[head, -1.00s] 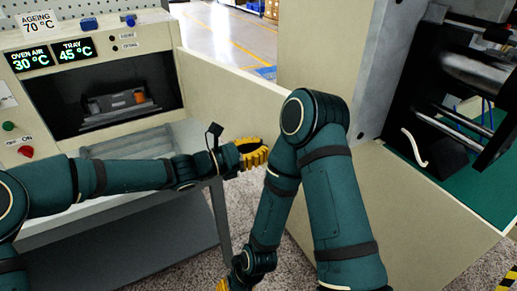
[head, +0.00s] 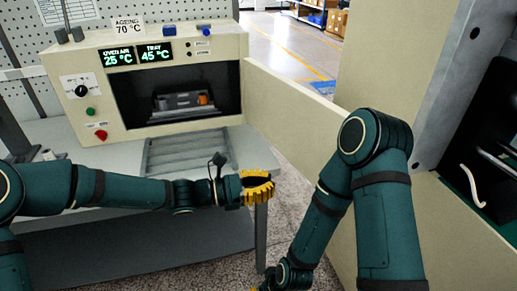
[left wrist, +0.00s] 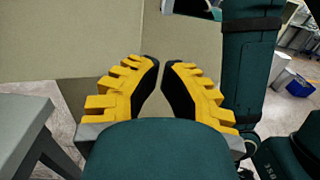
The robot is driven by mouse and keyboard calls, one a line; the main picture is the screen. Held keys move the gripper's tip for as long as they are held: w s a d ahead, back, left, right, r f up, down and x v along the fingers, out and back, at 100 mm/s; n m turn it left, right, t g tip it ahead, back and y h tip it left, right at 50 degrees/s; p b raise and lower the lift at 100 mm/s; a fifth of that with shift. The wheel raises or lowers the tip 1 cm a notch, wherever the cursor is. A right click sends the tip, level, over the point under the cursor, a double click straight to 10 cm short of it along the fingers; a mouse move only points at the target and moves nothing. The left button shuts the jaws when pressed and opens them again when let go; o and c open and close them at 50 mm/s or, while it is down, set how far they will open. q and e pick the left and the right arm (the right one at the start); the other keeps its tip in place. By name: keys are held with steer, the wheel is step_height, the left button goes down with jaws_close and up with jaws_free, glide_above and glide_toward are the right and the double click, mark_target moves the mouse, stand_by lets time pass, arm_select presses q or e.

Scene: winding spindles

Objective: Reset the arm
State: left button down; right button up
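My left arm (head: 125,192) reaches in from the left in the head view, in front of the oven. Its yellow-fingered left gripper (head: 258,186) is beyond the table's right front corner. In the left wrist view, the left gripper (left wrist: 161,66) holds nothing. Its fingertips lean close together with a narrow gap between them. My right arm (head: 375,200) is bent, with its elbow high and its forearm pointing down to the lower left. Only a sliver of yellow of the right gripper shows at the bottom edge; its fingers are hidden.
The oven (head: 180,40) with displays and an open chamber stands on a grey table (head: 60,140). A cream panel (head: 290,110) runs right of it. A dark machine bay with a white hook (head: 472,186) is at the right. Open floor (head: 285,45) lies behind.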

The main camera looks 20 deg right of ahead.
arm_select(q)
steer(key=s+a+f+m+y, duration=0.3)
steer(key=a+f+y, duration=0.15)
steer(key=f, duration=0.45)
steer(key=s+a+f+m+y, duration=0.35)
steer(key=a+f, duration=0.25)
steer(key=f, duration=0.2)
steer(key=s+a+f+m+y, duration=0.25)
steer(key=s+a+f, duration=0.2)
steer(key=f, duration=0.45)
steer(key=s+a+f+m+t+y, duration=0.2)
steer(key=s+a+f+m+y, duration=0.1)
steer(key=a+f+m, duration=0.2)
steer(key=shift+a+m, duration=1)
steer(key=shift+a, duration=1.15)
steer(key=shift+y, duration=0.25)
